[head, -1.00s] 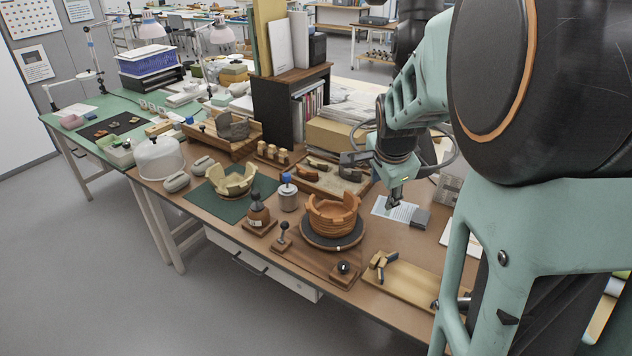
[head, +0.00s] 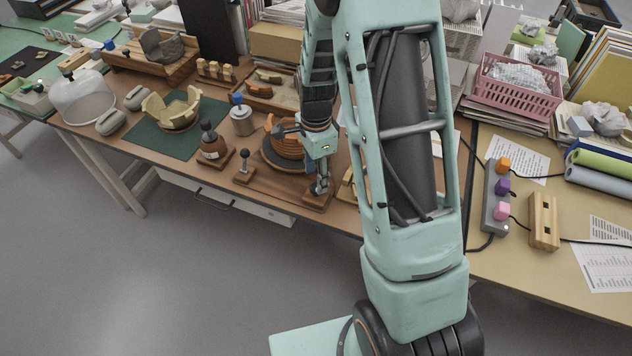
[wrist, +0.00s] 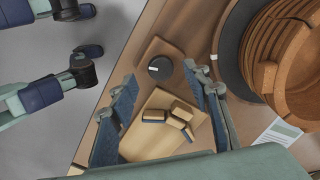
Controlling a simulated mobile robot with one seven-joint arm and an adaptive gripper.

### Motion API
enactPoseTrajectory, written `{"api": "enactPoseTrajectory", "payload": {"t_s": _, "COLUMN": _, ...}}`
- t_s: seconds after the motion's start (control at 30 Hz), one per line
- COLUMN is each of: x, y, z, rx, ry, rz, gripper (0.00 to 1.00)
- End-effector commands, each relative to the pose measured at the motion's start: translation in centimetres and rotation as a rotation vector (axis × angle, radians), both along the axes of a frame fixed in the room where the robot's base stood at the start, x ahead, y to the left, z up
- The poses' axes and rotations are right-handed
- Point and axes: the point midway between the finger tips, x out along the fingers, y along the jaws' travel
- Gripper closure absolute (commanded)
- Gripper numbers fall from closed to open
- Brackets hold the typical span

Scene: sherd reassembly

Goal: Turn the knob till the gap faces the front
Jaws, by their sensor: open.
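The knob (wrist: 160,68) is dark and round with a white mark on its edge, on a wooden base (wrist: 150,47) in the wrist view. My gripper (wrist: 161,82) is open, its two blue-padded fingers on either side of the line to the knob; contact does not show. In the head view my gripper (head: 319,190) is low at the table's front edge and hides the knob. The orange-brown pot (head: 285,143) stands on the dark turntable (head: 268,163), partly behind my arm. The wrist view shows the pot (wrist: 291,55) and turntable (wrist: 229,48) at right. I cannot tell where its gap faces.
Tan pieces with blue edges (wrist: 180,115) lie on a board (wrist: 140,145) beneath my fingers. Left of the turntable stand a small black-knobbed post (head: 244,161), a dark-topped brown tool (head: 211,146) and a blue-topped grey canister (head: 241,120). Floor in front is clear.

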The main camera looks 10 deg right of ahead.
Motion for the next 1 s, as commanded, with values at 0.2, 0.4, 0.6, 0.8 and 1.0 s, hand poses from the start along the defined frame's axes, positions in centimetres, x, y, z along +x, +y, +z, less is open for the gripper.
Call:
{"api": "enactPoseTrajectory", "payload": {"t_s": 0.2, "x": 0.0, "y": 0.0, "z": -3.0, "rx": 0.000, "ry": 0.002, "rz": -0.001, "gripper": 0.56}}
{"api": "enactPoseTrajectory", "payload": {"t_s": 0.4, "x": 0.0, "y": 0.0, "z": -3.8, "rx": 0.000, "ry": -0.001, "rz": 0.000, "gripper": 0.56}}
{"api": "enactPoseTrajectory", "payload": {"t_s": 0.6, "x": 0.0, "y": 0.0, "z": -3.9, "rx": -0.001, "ry": -0.001, "rz": 0.000, "gripper": 0.56}}
{"api": "enactPoseTrajectory", "payload": {"t_s": 0.8, "x": 0.0, "y": 0.0, "z": -3.8, "rx": -0.001, "ry": -0.001, "rz": 0.000, "gripper": 0.74}}
{"api": "enactPoseTrajectory", "payload": {"t_s": 1.0, "x": 0.0, "y": 0.0, "z": -3.8, "rx": -0.001, "ry": -0.001, "rz": 0.000, "gripper": 0.97}}
